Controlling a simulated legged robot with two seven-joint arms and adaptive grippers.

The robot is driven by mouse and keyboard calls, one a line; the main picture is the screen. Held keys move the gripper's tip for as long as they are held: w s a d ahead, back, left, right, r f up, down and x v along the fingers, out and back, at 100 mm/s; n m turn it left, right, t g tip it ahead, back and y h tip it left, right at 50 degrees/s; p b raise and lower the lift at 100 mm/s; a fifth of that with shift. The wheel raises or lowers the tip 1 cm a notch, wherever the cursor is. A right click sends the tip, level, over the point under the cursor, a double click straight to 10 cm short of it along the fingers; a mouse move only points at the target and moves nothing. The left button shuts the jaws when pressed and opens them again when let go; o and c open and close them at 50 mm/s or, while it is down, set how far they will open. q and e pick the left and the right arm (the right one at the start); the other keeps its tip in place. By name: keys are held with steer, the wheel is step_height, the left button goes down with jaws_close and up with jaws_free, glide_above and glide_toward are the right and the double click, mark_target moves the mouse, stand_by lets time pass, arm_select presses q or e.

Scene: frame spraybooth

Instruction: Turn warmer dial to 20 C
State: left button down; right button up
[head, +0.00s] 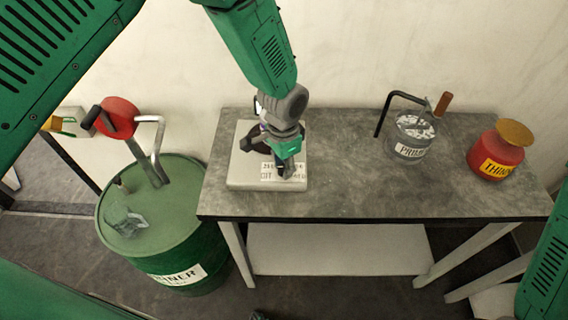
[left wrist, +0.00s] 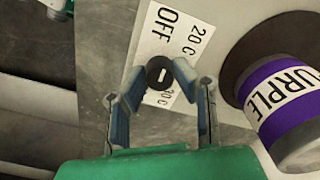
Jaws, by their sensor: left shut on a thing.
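The warmer (head: 238,172) is a pale flat box at the left of the bench, with a dark round plate. Its dial (left wrist: 160,73) is a small black knob with a white mark, on a white label (left wrist: 160,40) reading OFF and 20 C. My left gripper (head: 285,168) points down at the warmer's front right part. In the left wrist view, its fingers (left wrist: 160,82) are shut on the dial from both sides. The gripper covers the dial in the head view. I cannot tell exactly which setting the mark points at. My right gripper is out of view.
A can labelled PURPLE (left wrist: 285,100) stands on the plate close to the left fingers. A PRIMER jar (head: 410,138) with a bent black bar and a red THINNER pot (head: 497,155) stand at the right. A green drum (head: 150,215) stands left. The bench middle (head: 345,170) is clear.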

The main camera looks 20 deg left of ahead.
arm_select(q)
steer(key=m, duration=0.4)
steer(key=shift+w+m+p, duration=0.1)
steer(key=shift+m+p, duration=0.2)
steer(key=shift+p, duration=0.05)
steer(key=shift+m, duration=1.6)
steer(key=shift+r+m, duration=0.1)
steer(key=shift+m, duration=0.2)
steer(key=c, duration=1.3)
jaws_free()
steer(key=shift+r, duration=0.15)
step_height(320, 180, up, 12)
steer(key=shift+f, duration=0.25)
